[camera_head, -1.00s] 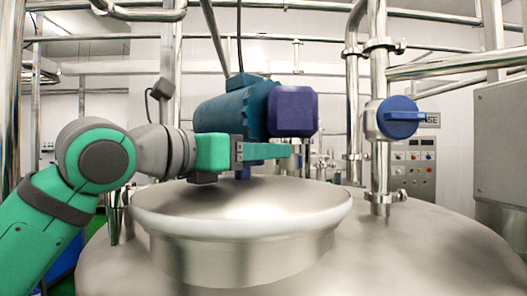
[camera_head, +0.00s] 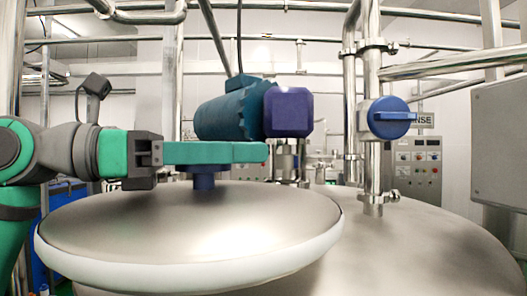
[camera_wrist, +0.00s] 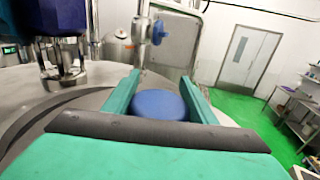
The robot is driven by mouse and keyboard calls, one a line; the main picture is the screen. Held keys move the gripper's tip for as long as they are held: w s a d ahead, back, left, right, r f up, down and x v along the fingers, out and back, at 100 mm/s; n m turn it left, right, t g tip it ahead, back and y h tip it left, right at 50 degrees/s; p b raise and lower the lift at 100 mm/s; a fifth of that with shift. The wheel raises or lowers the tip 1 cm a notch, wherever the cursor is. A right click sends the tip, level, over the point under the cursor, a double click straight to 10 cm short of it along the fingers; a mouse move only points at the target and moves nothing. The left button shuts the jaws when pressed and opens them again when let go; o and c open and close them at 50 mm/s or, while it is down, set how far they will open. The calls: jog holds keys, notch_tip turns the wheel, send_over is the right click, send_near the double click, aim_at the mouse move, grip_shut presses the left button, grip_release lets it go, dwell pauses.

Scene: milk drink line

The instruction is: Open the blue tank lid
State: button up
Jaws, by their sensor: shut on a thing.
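The tank lid (camera_head: 150,230) is a round, domed steel disc with a white rim and a blue knob (camera_head: 204,181) on top. In the head view it fills the lower left and hides the neck and any opening beneath it. My gripper (camera_head: 258,152) is shut on the knob, with its green fingers running level over the lid. In the wrist view the blue knob (camera_wrist: 158,104) sits between the two fingers (camera_wrist: 160,80). The steel tank top (camera_head: 420,240) shows at right, behind the lid.
A teal and purple motor (camera_head: 250,110) stands close behind the gripper. A vertical pipe with a blue-handled valve (camera_head: 389,118) rises to the right. A control panel (camera_head: 417,165) and grey cabinet (camera_head: 500,140) stand farther right. The wrist view shows open green floor (camera_wrist: 235,100) at right.

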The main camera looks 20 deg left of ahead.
aim_at(145, 193)
jog(key=shift+s+a+f, duration=0.1)
jog(key=shift+s+a, duration=0.05)
dwell(0.3)
jog(key=o, duration=1.5)
jog(key=v, duration=1.1)
